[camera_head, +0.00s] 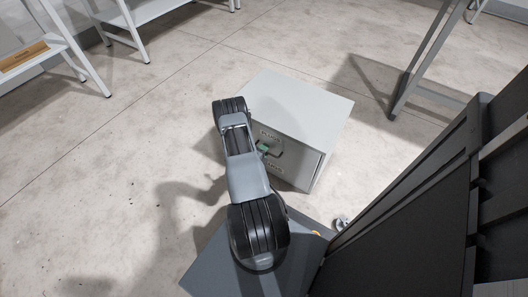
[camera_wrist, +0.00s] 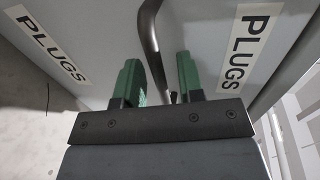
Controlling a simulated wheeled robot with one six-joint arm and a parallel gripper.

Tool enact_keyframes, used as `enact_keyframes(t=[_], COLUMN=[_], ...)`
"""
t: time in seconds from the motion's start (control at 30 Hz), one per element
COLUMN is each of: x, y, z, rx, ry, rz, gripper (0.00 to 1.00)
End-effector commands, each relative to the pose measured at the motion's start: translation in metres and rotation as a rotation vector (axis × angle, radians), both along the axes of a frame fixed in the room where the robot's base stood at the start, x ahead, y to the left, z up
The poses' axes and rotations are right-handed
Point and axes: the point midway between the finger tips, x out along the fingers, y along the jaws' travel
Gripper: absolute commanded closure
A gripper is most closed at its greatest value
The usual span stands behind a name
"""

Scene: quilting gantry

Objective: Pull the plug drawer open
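The light grey cabinet (camera_head: 300,103) stands on the floor, with its front partly hidden by my arm. In the wrist view its front fills the top, with a PLUGS label at left (camera_wrist: 45,45) and another PLUGS label at right (camera_wrist: 250,45). A dark curved handle (camera_wrist: 150,40) stands out between the labels and runs down between my green fingertips. My gripper (camera_wrist: 161,78) is open around the handle, with a gap visible beside it; contact cannot be told. In the head view my gripper (camera_head: 263,148) is at the cabinet front. The drawer front looks flush there.
A dark panelled structure (camera_head: 420,210) stands close at the right. A grey metal leg (camera_head: 425,65) stands behind the cabinet at the right. White shelving (camera_head: 125,18) is at the upper left. The floor (camera_head: 110,140) left of the cabinet is clear.

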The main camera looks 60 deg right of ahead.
Motion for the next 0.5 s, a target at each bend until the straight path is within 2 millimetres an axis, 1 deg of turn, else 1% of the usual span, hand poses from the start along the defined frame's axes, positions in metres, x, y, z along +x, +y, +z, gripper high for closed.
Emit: enact_keyframes(t=[0.2, 0.5], x=[0.0002, 0.0002], y=[-0.0001, 0.0001], z=[0.0002, 0.0002], rx=[0.0, 0.0], ry=[-0.001, -0.001], rz=[0.0, 0.0], gripper=[0.65, 0.94])
